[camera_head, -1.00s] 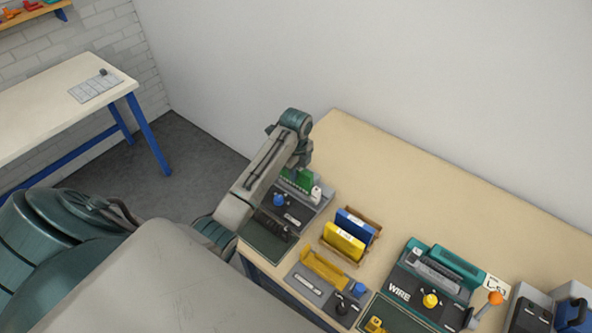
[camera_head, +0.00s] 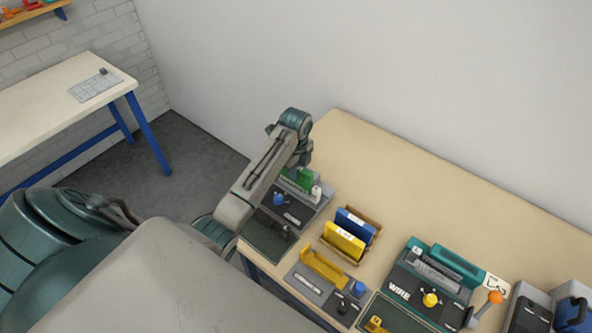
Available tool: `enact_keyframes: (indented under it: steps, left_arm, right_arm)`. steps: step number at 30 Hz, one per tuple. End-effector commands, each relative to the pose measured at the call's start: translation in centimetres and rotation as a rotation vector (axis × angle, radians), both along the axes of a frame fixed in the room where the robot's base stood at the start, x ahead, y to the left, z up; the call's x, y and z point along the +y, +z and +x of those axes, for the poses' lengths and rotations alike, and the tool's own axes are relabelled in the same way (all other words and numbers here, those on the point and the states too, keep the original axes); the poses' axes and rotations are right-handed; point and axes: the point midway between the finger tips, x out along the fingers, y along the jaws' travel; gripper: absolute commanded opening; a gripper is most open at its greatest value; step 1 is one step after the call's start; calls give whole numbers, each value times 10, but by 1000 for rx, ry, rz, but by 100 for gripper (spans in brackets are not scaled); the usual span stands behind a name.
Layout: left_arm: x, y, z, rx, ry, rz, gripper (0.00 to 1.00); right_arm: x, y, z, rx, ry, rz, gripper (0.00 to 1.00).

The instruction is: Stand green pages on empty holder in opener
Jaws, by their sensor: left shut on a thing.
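The green pages (camera_head: 303,179) show as a small green block at the back of a grey machine (camera_head: 319,206) at the table's left end, partly hidden by my left arm. My left gripper (camera_head: 300,165) is at the green pages and shut on them; its fingertips are mostly hidden behind its own wrist. I cannot tell whether the pages touch the machine. A yellow holder (camera_head: 324,268) with nothing in it sits on a grey base nearer the table's front edge. My right gripper is out of view.
A wooden rack (camera_head: 359,259) holds blue pages (camera_head: 354,224) and yellow pages (camera_head: 343,242). A teal machine marked WIRE (camera_head: 456,262) with an orange-knobbed lever (camera_head: 495,298) stands to the right. The table's back (camera_head: 400,180) is clear. A second table (camera_head: 60,105) stands at far left.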

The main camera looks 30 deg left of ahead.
Motion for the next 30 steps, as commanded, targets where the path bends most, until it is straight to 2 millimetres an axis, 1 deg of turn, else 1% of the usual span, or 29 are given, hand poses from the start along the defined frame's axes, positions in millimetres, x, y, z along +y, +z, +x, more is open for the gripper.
enact_keyframes:
  steps: [17, 18, 19, 26, 30]
  left_arm:
    - [0, -12, 0, 0, 0, 0, 0]
    - [0, -11, 0, 0, 0, 0, 24]
    - [0, -11, 0, 0, 0, 0, 25]
    - [0, -11, 0, 0, 0, 0, 25]
    - [1, -5, 3, -1, 1, 0, 25]
  right_arm:
    - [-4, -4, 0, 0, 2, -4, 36]
    - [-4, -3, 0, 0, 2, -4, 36]
    - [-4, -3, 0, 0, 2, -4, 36]
    - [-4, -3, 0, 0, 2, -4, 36]
    - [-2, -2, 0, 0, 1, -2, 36]
